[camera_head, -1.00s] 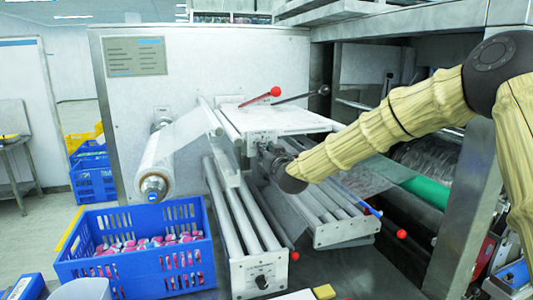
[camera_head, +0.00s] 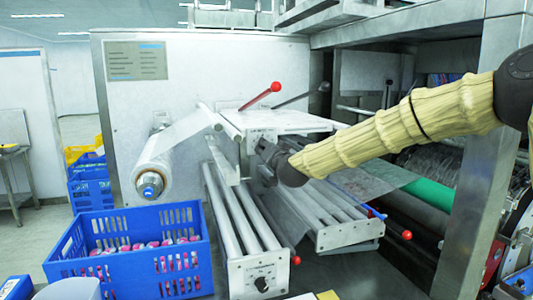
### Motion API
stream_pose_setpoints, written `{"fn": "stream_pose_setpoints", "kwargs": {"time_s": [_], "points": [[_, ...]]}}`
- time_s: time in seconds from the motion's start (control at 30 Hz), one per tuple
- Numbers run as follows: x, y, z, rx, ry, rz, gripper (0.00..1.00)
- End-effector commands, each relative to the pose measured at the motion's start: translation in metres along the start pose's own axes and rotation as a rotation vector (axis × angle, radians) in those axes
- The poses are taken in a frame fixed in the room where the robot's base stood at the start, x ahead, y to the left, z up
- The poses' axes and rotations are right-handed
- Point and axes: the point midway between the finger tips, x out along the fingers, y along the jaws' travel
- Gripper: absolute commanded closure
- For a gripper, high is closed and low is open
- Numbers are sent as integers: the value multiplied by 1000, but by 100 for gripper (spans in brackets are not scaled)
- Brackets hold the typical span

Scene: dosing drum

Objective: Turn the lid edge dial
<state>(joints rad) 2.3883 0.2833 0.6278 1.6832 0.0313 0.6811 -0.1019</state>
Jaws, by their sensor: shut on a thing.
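The white flat lid (camera_head: 285,121) sits in the middle of the machine, with a metal plate along its front edge. My gripper (camera_head: 261,147) is at this front edge, its dark fingers pointing up and left. It is shut on the lid edge dial, which the fingers mostly hide. The dial's turn angle cannot be read. My arm reaches in from the right above the lower rollers.
A red-knobbed lever (camera_head: 262,96) rises behind the lid. A film roll (camera_head: 155,178) sticks out at left. A blue crate (camera_head: 130,262) of small packs stands front left. Below are rollers with another dial (camera_head: 261,284) and a red knob (camera_head: 407,235). A metal post (camera_head: 470,190) stands at right.

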Motion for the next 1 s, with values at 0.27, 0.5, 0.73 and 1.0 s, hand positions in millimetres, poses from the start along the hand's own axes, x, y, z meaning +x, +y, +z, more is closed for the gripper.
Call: {"fn": "stream_pose_setpoints", "kwargs": {"time_s": [0.27, 0.5, 0.73, 1.0], "points": [[0, 1, 0, -1, 1, 1, 60], [0, 0, 0, -1, 0, 1, 52], [-5, 0, -1, -2, 0, 0, 52], [-46, 1, -1, -1, 1, 1, 52]]}}
